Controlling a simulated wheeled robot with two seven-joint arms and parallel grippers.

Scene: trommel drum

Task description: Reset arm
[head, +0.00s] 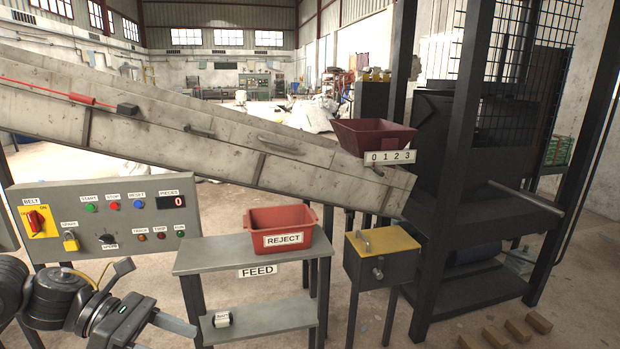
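My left gripper (160,297) is in the lower left of the head view, in front of the control panel (62,250). Its two fingers are spread apart and nothing shows between them. The panel has a blue button (138,204) under a RESET label, beside a green START button (90,207) and a red STOP button (114,206). A red BELT switch (36,221) sits on a yellow plate at the panel's left. The PIECES display (172,201) reads 0. My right gripper is not in view.
A sloping chute (200,140) runs above. A yellow-lidded box (384,262) stands to the right. Wooden blocks (518,331) lie lower right.

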